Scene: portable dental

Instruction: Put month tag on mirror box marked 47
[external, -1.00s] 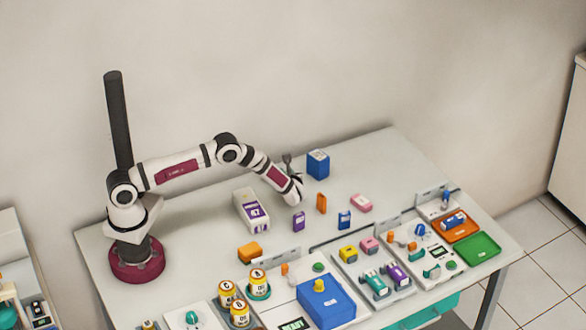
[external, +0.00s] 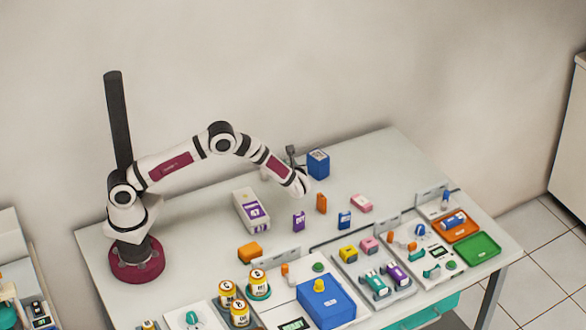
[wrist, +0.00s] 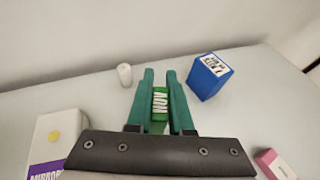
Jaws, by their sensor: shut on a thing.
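My gripper (wrist: 160,100) is shut on a green month tag (wrist: 159,103) lettered NOV, held between its two green fingers in the wrist view. In the external view my gripper (external: 302,188) is over the back middle of the table, and the tag cannot be made out there. The mirror box (external: 251,210), white with a purple label that appears to read 47, lies on the table left of my gripper. It also shows at the lower left of the wrist view (wrist: 54,128), with a yellow round spot on top and MIRROR lettering partly cut off.
A blue box (external: 318,164) stands just right of my gripper. A small white cylinder (wrist: 124,74) stands behind. Orange (external: 321,203), purple (external: 299,221), blue (external: 344,220) and pink (external: 361,203) blocks stand in front. Trays and bottles crowd the front edge.

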